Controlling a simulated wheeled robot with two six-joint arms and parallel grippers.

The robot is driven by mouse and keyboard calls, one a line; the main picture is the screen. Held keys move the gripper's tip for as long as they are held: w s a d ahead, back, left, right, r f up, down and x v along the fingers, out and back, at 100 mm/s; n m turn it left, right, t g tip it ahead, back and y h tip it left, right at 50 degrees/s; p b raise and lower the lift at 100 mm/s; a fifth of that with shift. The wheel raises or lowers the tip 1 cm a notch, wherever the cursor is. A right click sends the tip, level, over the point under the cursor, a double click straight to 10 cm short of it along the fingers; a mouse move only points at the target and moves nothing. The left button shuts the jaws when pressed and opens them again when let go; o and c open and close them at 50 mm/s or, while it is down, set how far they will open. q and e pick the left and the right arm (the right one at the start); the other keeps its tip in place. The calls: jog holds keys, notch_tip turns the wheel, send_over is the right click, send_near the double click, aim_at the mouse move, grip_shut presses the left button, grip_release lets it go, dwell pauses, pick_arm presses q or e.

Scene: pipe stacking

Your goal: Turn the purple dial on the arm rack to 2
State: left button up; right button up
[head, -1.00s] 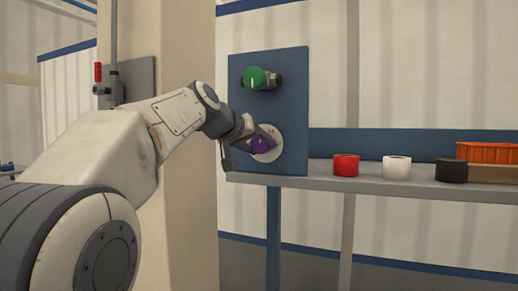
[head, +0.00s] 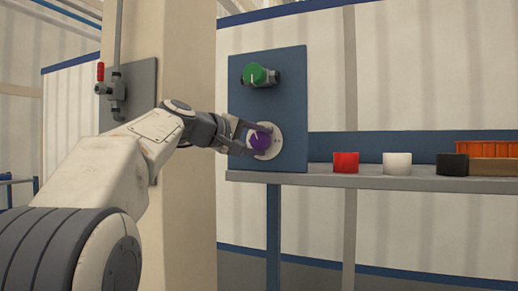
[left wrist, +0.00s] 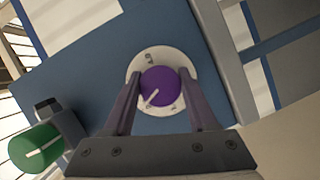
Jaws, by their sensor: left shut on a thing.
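The purple dial (head: 259,141) sits on a round white plate (head: 275,146) on the blue upright panel. Its white pointer line shows at its upper left in the head view. In the left wrist view the dial (left wrist: 160,88) has its pointer aimed to the lower left; marks on the plate (left wrist: 150,56) are too small to read surely. My left gripper (head: 256,141) is shut on the dial, one finger on each side, also in the left wrist view (left wrist: 160,92). My right gripper is not in view.
A green dial (head: 255,74) is on the same blue panel (head: 295,95), above. A red-handled valve (head: 100,72) is on the pillar.

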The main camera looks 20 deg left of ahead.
pick_arm(q)
jog(key=shift+n, duration=0.5)
jog(key=o, duration=1.4)
jog(key=shift+c, duration=0.2)
jog(key=shift+b, duration=0.3)
jog(key=b+v, duration=0.3)
jog(key=v, duration=0.7)
jog(key=shift+s+a+f, duration=0.2)
jog(key=shift+s, duration=0.05)
